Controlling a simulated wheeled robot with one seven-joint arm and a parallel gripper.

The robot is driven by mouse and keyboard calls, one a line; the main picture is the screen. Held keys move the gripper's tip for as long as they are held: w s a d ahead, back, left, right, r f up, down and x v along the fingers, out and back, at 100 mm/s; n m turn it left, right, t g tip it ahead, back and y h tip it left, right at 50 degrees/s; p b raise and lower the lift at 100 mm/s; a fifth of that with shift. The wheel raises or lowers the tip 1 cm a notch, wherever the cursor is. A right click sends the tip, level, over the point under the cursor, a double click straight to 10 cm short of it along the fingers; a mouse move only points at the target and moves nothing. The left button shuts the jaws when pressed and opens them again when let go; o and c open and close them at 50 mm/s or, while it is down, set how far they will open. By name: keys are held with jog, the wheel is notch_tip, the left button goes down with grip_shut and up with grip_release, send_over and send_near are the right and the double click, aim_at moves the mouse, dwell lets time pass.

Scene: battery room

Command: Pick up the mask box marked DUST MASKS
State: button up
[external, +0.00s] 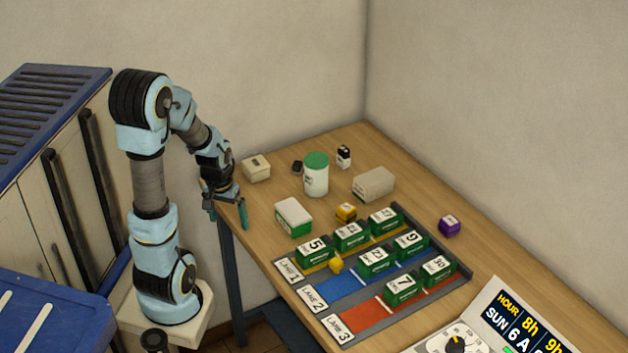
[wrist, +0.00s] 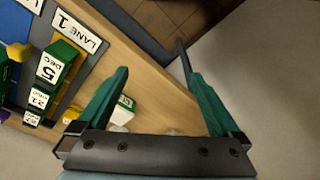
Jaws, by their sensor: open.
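No DUST MASKS lettering is readable, so I cannot tell for certain which box is the mask box. Three candidate boxes are on the table: a white-topped box with green sides (external: 293,217) near the left edge, a small cream box (external: 256,168) at the back left, and a greyish-beige box (external: 374,184) farther right. My gripper (external: 228,214) is open and empty at the table's left edge, left of the white-and-green box. In the wrist view my gripper (wrist: 159,75) has its green fingers wide apart; a white-and-green box (wrist: 126,102) shows partly behind the left finger.
A white tub with green lid (external: 316,176), a black-and-white bottle (external: 344,156) and a small black item (external: 297,167) stand at the back. A lane tray (external: 318,289) holds several numbered green blocks. A purple cube (external: 449,225) sits right. A display panel (external: 515,318) is in front.

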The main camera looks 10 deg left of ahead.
jog(key=w+d+r+m+t, duration=0.1)
jog(key=w+d+t, duration=0.15)
jog(key=w, duration=0.35)
jog(key=w+d+r+m+t+h+b, duration=0.1)
jog(key=w+d, duration=0.2)
jog(key=w, duration=0.3)
jog(key=w+d+r+m+t, duration=0.1)
jog(key=w+d+t, duration=0.15)
jog(key=w, duration=0.45)
jog(key=m+t+h+b, duration=0.15)
jog(key=m+h, duration=0.25)
jog(key=h, duration=0.4)
send_over(370, 179)
jog(key=s+a, duration=0.3)
jog(key=s, duration=0.1)
jog(key=shift+t, duration=0.35)
jog(key=f, duration=0.9)
jog(key=shift+w+a, duration=0.1)
jog(key=shift+a, duration=0.15)
jog(key=shift+w+d+f, duration=0.15)
jog(key=shift+f, duration=0.05)
jog(key=shift+p+x, duration=1.4)
jog(key=shift+x, duration=2.1)
jog(key=c, duration=1.2)
jog(key=shift+c, duration=0.2)
